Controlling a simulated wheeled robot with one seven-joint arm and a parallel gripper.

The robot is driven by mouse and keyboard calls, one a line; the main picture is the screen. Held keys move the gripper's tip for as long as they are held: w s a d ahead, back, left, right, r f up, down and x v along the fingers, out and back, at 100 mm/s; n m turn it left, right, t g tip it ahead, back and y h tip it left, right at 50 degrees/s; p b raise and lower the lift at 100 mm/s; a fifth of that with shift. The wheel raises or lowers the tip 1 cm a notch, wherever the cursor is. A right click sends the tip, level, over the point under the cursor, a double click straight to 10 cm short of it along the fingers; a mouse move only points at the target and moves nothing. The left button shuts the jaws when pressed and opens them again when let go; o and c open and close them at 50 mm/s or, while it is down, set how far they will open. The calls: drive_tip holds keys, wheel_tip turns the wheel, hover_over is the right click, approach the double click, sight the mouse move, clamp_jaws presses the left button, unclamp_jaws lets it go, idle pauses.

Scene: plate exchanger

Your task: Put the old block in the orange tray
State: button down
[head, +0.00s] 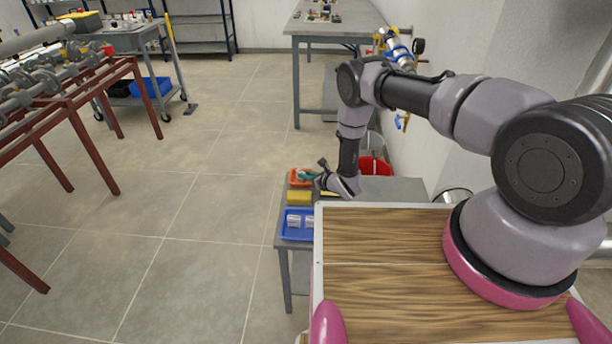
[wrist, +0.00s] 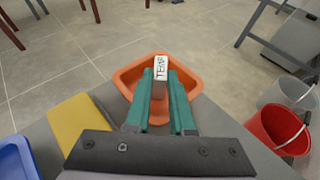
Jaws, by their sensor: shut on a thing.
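My gripper (wrist: 161,84) has green fingers and is shut on a white block (wrist: 161,66) with dark lettering that looks like "TEMP". The fingers point down toward the orange tray (wrist: 127,78), and the block appears over the tray's opening. I cannot tell whether the block touches the tray floor. In the head view the orange tray (head: 292,180) sits at the far left of the small grey table, with my gripper (head: 308,175) at it. The block is too small to make out there.
A yellow pad (head: 299,198) lies beside the orange tray. A blue tray (head: 286,233) with white blocks (head: 301,220) is nearer to me. A red bucket (wrist: 283,128) and a greyish bucket (wrist: 291,92) stand right of the table. Open tiled floor lies left.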

drive_tip(key=c, duration=0.8)
unclamp_jaws()
drive_tip(key=shift+r, duration=0.1)
drive_tip(key=v, duration=1.2)
